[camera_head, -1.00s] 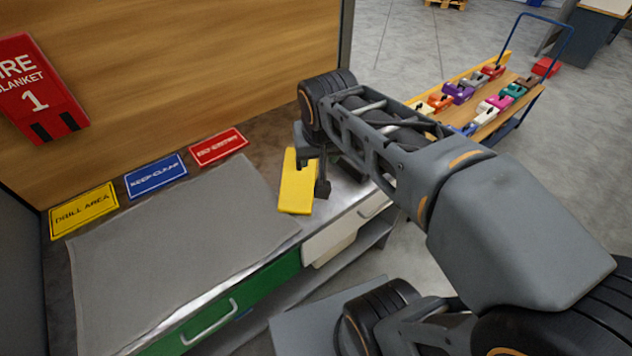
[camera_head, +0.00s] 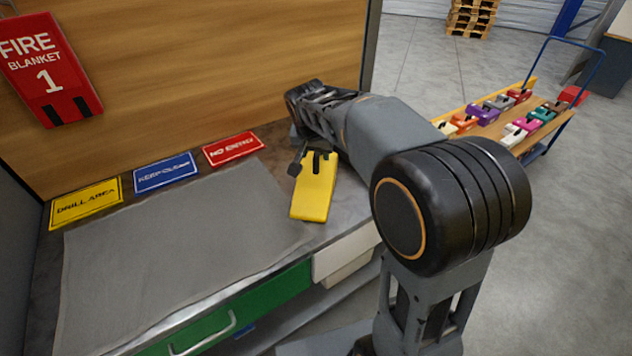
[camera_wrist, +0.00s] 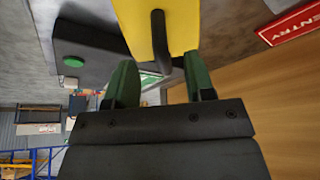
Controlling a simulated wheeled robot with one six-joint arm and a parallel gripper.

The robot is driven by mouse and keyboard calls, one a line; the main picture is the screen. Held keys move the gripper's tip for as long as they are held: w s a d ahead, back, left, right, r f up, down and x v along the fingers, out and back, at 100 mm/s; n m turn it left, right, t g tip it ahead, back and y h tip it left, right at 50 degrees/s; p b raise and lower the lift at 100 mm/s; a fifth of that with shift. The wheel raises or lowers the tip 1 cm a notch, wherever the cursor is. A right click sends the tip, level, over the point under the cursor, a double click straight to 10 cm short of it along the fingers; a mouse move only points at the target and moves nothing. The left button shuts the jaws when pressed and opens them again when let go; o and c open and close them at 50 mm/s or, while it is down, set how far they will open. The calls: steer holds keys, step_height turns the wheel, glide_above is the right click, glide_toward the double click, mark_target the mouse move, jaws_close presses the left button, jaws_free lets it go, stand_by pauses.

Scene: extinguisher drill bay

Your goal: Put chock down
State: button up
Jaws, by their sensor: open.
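The yellow chock (camera_head: 312,198) lies on the counter, right of the grey mat (camera_head: 185,245). Its dark handle is at its far end, and the chock also fills the top middle of the wrist view (camera_wrist: 150,12). My gripper (camera_head: 312,158) is at the chock's far end, partly hidden by the chock and my arm in the head view. In the wrist view my gripper (camera_wrist: 160,82) has its two green fingers apart, with the bent dark handle (camera_wrist: 160,45) just beyond and between their tips. I cannot tell whether a finger touches it.
Yellow, blue and red signs (camera_head: 233,148) lie along the back of the counter by the wooden panel (camera_head: 210,70). A cart (camera_head: 548,122) with several coloured chocks stands at the right. A dark box with a green button (camera_wrist: 85,50) shows in the wrist view. The grey mat is bare.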

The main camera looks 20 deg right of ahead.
mark_target(316, 155)
steer(key=shift+x, duration=2.75)
jaws_close()
steer(key=shift+r, duration=0.1)
